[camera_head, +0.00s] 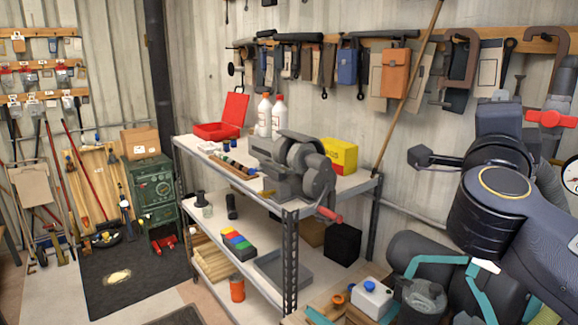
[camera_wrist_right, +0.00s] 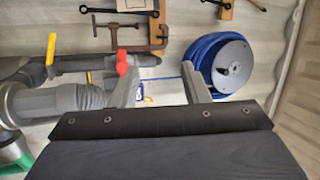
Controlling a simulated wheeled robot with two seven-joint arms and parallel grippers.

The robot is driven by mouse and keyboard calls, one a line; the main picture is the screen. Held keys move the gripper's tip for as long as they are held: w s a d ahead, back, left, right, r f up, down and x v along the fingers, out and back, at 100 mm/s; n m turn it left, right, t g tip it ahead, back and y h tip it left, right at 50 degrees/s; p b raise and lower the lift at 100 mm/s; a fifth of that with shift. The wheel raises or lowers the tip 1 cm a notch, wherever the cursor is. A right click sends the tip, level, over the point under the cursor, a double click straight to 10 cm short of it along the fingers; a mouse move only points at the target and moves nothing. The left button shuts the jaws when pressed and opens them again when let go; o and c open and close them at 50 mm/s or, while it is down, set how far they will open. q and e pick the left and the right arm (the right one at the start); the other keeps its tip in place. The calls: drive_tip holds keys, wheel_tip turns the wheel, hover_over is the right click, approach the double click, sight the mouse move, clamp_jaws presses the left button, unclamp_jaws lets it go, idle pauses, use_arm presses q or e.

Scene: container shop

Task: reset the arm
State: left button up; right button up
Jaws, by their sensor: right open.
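My right gripper (camera_wrist_right: 160,72) shows in the right wrist view, with its two grey fingers apart and nothing between them. Beyond the fingers are the wall and the hanging gear. In the head view my right arm (camera_head: 500,190) is raised at the right side, its dark links covering part of the wall and the equipment behind. I cannot clearly make out the gripper's fingers there. My left arm and gripper are not in view.
A metal shelf (camera_head: 291,262) carries a grey machine (camera_head: 300,168), a red toolbox (camera_head: 226,118) and a yellow box (camera_head: 340,155). In the wrist view, a blue hose reel (camera_wrist_right: 228,66) and a red valve handle (camera_wrist_right: 122,63) are beyond the fingers. Dark floor mat (camera_head: 110,290) at left is mostly clear.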

drive_tip(key=s+a+f+n+y, duration=0.1)
drive_tip(key=a+f+n+y, duration=0.2)
drive_tip(key=f+n+y, duration=0.3)
drive_tip(key=s+a+f+n+g+y+b, duration=0.1)
drive_tip(key=s+a+f+n+y, duration=0.15)
drive_tip(key=f+n+y, duration=0.35)
drive_tip(key=s+a+f+n+y, duration=0.1)
drive_tip(key=a+f+n+y, duration=0.3)
drive_tip(key=f+n, duration=0.3)
drive_tip(key=s+f+n+g, duration=0.1)
drive_tip(key=s+f+g, duration=0.4)
drive_tip(key=s+f, duration=0.3)
drive_tip(key=s+f+n+g, duration=0.1)
drive_tip(key=s+f+g, duration=0.4)
drive_tip(key=f, duration=1.2)
drive_tip(key=s, duration=0.3)
drive_tip(key=shift+g+b, duration=0.3)
drive_tip(key=shift+g, duration=0.1)
drive_tip(key=shift+d, duration=0.1)
